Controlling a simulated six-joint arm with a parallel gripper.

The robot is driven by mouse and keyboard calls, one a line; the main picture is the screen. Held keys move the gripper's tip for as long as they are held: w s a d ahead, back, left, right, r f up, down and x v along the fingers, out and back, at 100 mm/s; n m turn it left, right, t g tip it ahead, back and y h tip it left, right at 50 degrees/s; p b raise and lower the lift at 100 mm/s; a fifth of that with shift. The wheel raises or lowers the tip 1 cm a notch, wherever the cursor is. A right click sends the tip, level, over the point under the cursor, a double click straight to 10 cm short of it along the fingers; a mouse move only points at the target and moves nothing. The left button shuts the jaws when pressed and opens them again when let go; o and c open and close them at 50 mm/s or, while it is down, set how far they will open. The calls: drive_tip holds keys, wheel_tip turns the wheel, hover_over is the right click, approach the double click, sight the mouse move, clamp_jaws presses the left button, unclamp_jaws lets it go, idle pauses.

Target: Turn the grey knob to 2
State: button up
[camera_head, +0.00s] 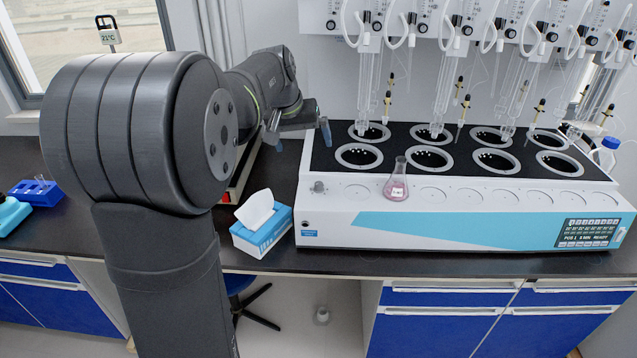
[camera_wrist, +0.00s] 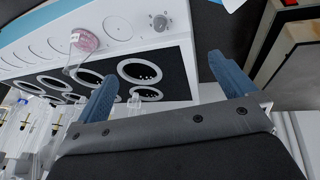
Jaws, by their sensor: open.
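The grey knob (camera_head: 319,187) is small and sits at the left end of the white front ledge of the distiller (camera_head: 345,225). It also shows near the top middle of the wrist view (camera_wrist: 158,22), with faint marks around it that are too small to read. My gripper (camera_head: 299,134) is open and empty, with two blue fingers. In the head view it is behind and above the knob, at the distiller's back left. In the wrist view the knob lies beyond the gap between the fingertips (camera_wrist: 161,72), apart from both.
A flask with pink liquid (camera_head: 396,187) stands on the ledge right of the knob. Glass columns and tubes (camera_head: 370,80) rise over the black heating wells. A blue tissue box (camera_head: 262,232) is left of the distiller. A display (camera_head: 588,231) is at its front right.

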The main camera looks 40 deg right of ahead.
drive_tip(key=shift+s+a+r, duration=0.1)
drive_tip(key=shift+a+r, duration=0.2)
drive_tip(key=shift+r, duration=0.35)
